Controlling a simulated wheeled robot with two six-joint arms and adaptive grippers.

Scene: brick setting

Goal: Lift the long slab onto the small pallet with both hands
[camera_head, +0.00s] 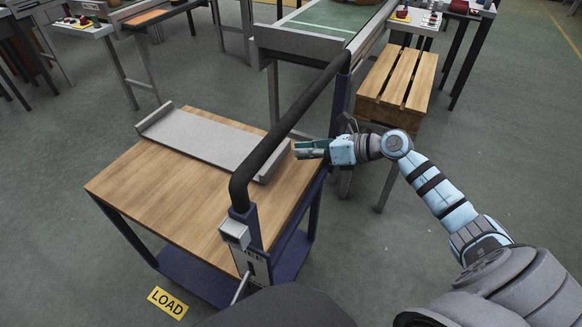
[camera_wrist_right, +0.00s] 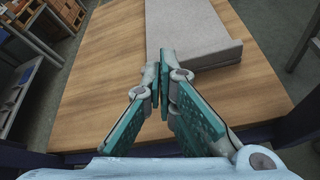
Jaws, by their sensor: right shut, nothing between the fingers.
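The long slab (camera_head: 211,140) is light grey, with a raised lip at each end. It lies flat on the wooden top of a trolley (camera_head: 160,200); its near end also shows in the wrist view (camera_wrist_right: 190,28). The small pallet (camera_head: 398,80), made of wooden slats, sits at the back right beyond the trolley handle, with nothing on it. My right gripper (camera_head: 298,149) is shut and empty beside the slab's right end; its fingertips also show in the wrist view (camera_wrist_right: 166,68). I cannot tell whether they touch the slab. My left gripper is not in view.
The trolley's dark handle bar (camera_head: 290,120) rises along its right side, close to my right gripper. A conveyor-like table (camera_head: 310,45) stands behind. More tables with small items line the back. A yellow LOAD sign (camera_head: 167,302) is on the floor. The floor at left is clear.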

